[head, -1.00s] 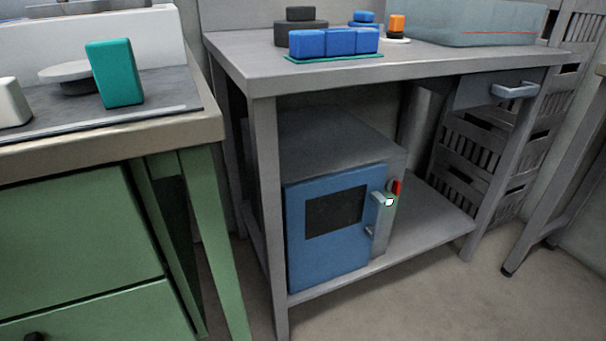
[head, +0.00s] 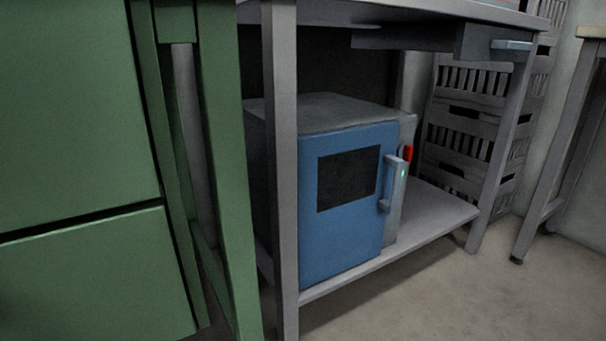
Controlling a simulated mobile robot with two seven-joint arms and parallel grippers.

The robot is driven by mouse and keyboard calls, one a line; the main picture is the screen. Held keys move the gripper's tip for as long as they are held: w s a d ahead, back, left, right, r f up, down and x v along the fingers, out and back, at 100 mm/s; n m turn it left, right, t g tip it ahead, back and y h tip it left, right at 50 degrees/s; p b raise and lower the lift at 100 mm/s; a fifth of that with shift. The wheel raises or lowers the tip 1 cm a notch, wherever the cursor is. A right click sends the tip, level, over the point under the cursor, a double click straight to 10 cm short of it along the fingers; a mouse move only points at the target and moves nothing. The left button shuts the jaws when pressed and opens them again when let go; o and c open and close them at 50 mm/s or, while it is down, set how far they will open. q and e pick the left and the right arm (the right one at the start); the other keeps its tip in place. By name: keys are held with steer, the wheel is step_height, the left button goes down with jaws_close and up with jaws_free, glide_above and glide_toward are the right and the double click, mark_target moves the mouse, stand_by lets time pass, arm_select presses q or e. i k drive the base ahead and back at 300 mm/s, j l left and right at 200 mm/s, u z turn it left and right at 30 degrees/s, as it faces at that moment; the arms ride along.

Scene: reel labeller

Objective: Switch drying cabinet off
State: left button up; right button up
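The drying cabinet (head: 340,240) is a blue-fronted grey box with a dark window (head: 347,179) in its shut door. It stands on the lower shelf of the grey workbench. A grey handle (head: 385,205) is at the door's right edge. On the strip to the right of the door are a red switch or knob (head: 408,152) and a small green light (head: 403,173), which looks lit. The red part is partly hidden behind the strip's front. Neither of my grippers is in view.
A green drawer unit (head: 80,130) and its leg fill the left. A bench leg (head: 284,170) stands in front of the cabinet's left side. The lower shelf (head: 432,213) is bare to the right. Grey crates (head: 462,140) stand behind. The floor at front right is clear.

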mark_target(404, 150)
steer(key=i+l+u, duration=0.4)
steer(key=l, duration=0.25)
steer(key=i+l+u, duration=0.45)
steer(key=l, duration=0.3)
